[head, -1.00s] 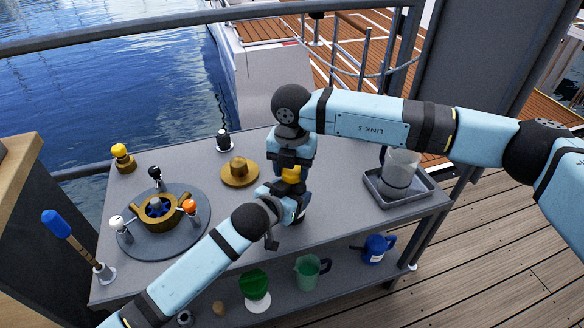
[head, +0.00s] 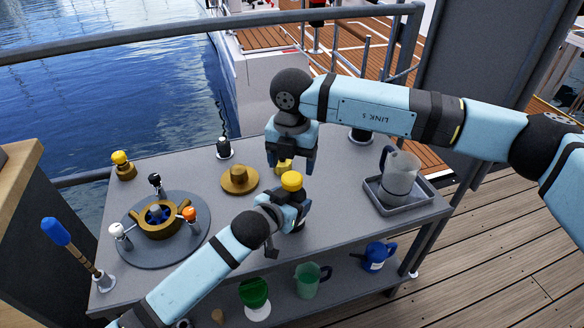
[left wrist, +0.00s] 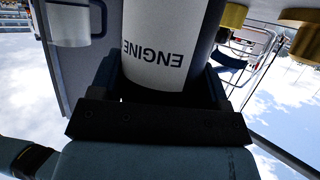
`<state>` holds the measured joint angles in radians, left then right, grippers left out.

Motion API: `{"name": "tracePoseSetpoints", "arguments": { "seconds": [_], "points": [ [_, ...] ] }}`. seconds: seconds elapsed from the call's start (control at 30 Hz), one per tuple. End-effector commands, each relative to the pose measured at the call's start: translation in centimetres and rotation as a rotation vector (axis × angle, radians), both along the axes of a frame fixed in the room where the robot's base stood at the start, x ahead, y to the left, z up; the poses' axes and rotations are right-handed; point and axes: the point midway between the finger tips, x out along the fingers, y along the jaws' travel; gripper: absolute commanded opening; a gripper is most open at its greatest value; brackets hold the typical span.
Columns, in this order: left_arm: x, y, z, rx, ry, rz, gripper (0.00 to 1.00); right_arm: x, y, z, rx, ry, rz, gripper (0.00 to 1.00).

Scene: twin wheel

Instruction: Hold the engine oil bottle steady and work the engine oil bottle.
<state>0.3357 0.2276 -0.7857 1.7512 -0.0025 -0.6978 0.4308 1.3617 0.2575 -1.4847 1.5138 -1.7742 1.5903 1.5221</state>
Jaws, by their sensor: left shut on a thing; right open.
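The engine oil bottle (left wrist: 165,45) has a white label reading ENGINE, upside down in the left wrist view. Its yellow cap (head: 291,181) shows on top in the head view. My left gripper (head: 288,212) is shut on the bottle's body, which it and its wrist largely hide in the head view. The bottle stands near the table's front middle, looking upright. My right gripper (head: 291,168) is open, pointing down just above and behind the cap, clear of it. A yellow piece (head: 283,166) shows by its fingers; I cannot tell what it is.
The grey table (head: 335,200) carries a round plate (head: 135,251) with a brass wheel (head: 158,217) at left, a brass disc (head: 240,180), and a tray (head: 412,203) with a clear jug (head: 399,178) at right. The lower shelf holds a green funnel (head: 254,292) and a blue can (head: 376,256).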

Motion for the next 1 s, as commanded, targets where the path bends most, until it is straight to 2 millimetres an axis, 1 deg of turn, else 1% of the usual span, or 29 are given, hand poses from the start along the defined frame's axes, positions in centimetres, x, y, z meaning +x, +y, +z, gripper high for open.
{"name": "tracePoseSetpoints", "arguments": {
  "seconds": [0.13,0.4,0.53,0.67,0.9,1.0],
  "points": [
    [0.0,0.0,0.0,0.0,0.0,0.0,0.03,0.0,0.0,0.7,0.0,0.0,-0.11,0.72],
    [0.0,0.0,0.0,0.0,0.0,0.0,0.03,0.0,0.0,2.8,0.001,0.0,-0.479,0.72],
    [0.0,0.0,0.0,0.0,0.0,0.0,0.03,-0.1,0.0,3.1,-0.001,0.001,-0.57,0.72],
    [0.0,0.0,0.0,0.0,0.0,0.0,0.03,-0.1,0.0,2.0,-0.002,0.003,-0.592,0.72],
    [0.0,0.0,0.0,-0.001,-0.001,0.0,0.03,-0.1,0.0,-1.8,-0.002,0.003,-0.589,0.72],
    [0.0,0.0,0.0,0.0,0.0,0.0,0.03,-0.1,0.0,-3.1,-0.002,0.002,-0.589,0.72]
  ]
}}
